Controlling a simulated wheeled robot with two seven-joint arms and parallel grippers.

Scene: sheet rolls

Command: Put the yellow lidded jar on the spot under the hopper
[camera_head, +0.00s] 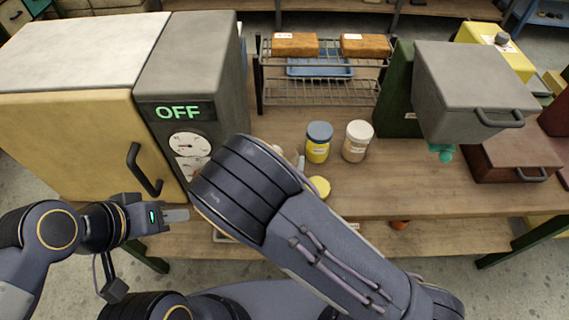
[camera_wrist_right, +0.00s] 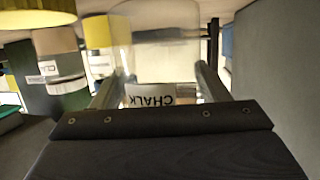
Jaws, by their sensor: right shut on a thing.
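A yellow lid (camera_head: 319,187) shows beside my right forearm on the table; the arm hides most of what is under it. My right gripper is hidden behind the forearm in the head view. In the right wrist view the right gripper (camera_wrist_right: 152,90) is shut on a pale container with an upside-down CHALK label (camera_wrist_right: 150,97); its lid colour cannot be told. My left gripper (camera_head: 178,215) is in front of the cabinet, apart from the jars.
A blue-lidded yellow jar (camera_head: 318,150) and a cream-lidded jar (camera_head: 355,147) stand behind the arm. A wire rack (camera_head: 320,95) is at the back. A cabinet marked OFF (camera_head: 190,75) is on the left, a brown box (camera_head: 512,158) on the right. Table before the hopper is clear.

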